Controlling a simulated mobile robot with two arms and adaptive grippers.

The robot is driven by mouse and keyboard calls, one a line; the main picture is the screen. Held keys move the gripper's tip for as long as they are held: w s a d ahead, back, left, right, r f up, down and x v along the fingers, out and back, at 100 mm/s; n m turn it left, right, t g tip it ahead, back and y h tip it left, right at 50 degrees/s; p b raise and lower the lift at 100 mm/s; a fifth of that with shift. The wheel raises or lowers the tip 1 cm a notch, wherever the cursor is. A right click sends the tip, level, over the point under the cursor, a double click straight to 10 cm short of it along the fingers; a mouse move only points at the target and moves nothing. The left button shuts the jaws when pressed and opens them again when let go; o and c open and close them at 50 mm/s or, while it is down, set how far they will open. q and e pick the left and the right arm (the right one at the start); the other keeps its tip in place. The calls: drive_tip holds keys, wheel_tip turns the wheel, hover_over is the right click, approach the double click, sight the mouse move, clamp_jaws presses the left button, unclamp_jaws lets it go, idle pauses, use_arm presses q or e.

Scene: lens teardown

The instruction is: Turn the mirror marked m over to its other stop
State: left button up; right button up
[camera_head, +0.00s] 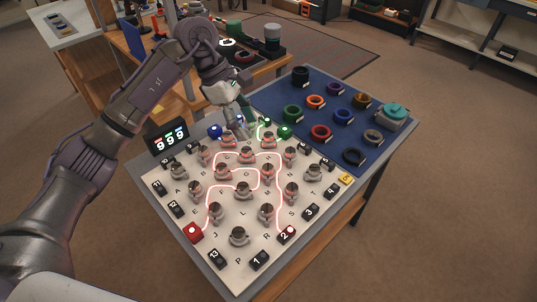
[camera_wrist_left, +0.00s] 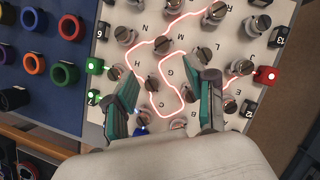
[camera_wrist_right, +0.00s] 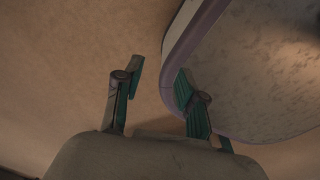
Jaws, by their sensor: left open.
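The mirror marked M (camera_head: 268,173) is a small round-topped post on the white board, in the second row from the right edge. In the left wrist view, mirror M (camera_wrist_left: 162,44) stands beside its letter, beyond my fingertips. I cannot tell which stop it rests against. My left gripper (camera_head: 240,131) hangs over the far edge of the board. Its fingers (camera_wrist_left: 168,98) are open with nothing held, over mirrors nearer the far edge. My right gripper (camera_wrist_right: 160,82) is open and empty, away from the board; it does not show in the head view.
The white board (camera_head: 190,215) holds several similar mirrors, a lit red path, numbered black blocks and red (camera_head: 194,232), green and blue blocks. A display (camera_head: 167,138) reads 9 9 9. A blue mat (camera_head: 270,98) with coloured rings lies right of the board.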

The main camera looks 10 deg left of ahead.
sight(267, 167)
use_arm(q)
drive_tip(key=p+x, duration=0.1)
drive_tip(key=x, duration=1.1)
drive_tip(key=shift+s+f+p, duration=0.15)
drive_tip(key=shift+s+p, duration=0.05)
drive_tip(key=shift+p, duration=0.15)
drive_tip(key=shift+d+f, duration=0.2)
drive_tip(key=shift+f, duration=0.5)
use_arm(e)
drive_tip(key=shift+s+d+r, duration=0.1)
drive_tip(key=shift+s+r, duration=0.1)
drive_tip(key=shift+r, duration=0.3)
drive_tip(key=shift+s+r, duration=0.2)
drive_tip(key=shift+r, duration=0.25)
use_arm(q)
clamp_jaws()
